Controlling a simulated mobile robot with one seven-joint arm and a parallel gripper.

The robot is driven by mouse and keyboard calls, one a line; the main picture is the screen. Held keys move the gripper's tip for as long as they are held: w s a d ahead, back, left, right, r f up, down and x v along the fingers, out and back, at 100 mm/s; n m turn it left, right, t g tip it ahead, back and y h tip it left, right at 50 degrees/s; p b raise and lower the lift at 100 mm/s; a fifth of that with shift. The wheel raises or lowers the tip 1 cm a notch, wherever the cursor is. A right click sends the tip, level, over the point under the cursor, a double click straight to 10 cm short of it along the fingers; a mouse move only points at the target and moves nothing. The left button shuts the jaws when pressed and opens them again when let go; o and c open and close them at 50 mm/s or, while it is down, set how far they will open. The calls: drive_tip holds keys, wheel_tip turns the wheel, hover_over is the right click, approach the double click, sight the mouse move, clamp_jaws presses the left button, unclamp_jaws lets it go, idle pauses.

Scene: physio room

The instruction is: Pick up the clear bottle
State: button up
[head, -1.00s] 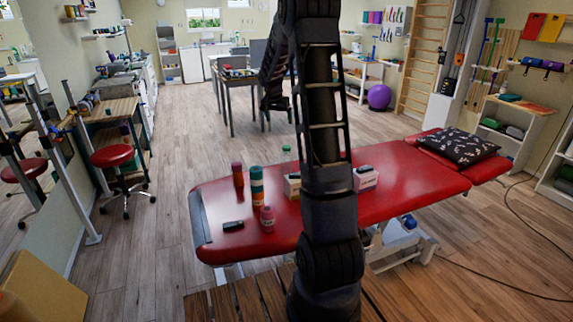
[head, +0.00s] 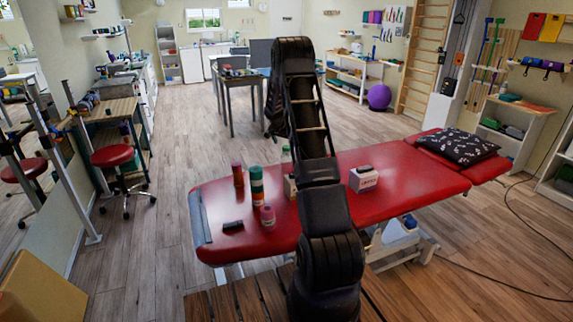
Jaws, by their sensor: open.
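Several bottles stand upright at the left end of a red treatment table (head: 400,190). They are a dark red one (head: 238,175), a tall teal one with a white and orange band (head: 257,186), and a pink one (head: 267,216). A green-topped item (head: 286,151) stands farther back, mostly hidden by my arm; it may be the clear bottle, but I cannot tell. No plainly clear bottle shows. My dark arm rises through the middle of the head view and bends away at the top. My gripper is not visible; the arm hides that area.
A small dark object (head: 233,225) lies near the table's left end. A white box (head: 363,179) with a dark item on top stands right of my arm. A patterned pillow (head: 456,146) lies at the right end. Wooden floor (head: 180,150) is open left of the table.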

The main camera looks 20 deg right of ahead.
sight(287, 152)
drive_tip(key=x, duration=0.9)
drive_tip(key=shift+d+r, duration=0.1)
drive_tip(key=c, duration=1.4)
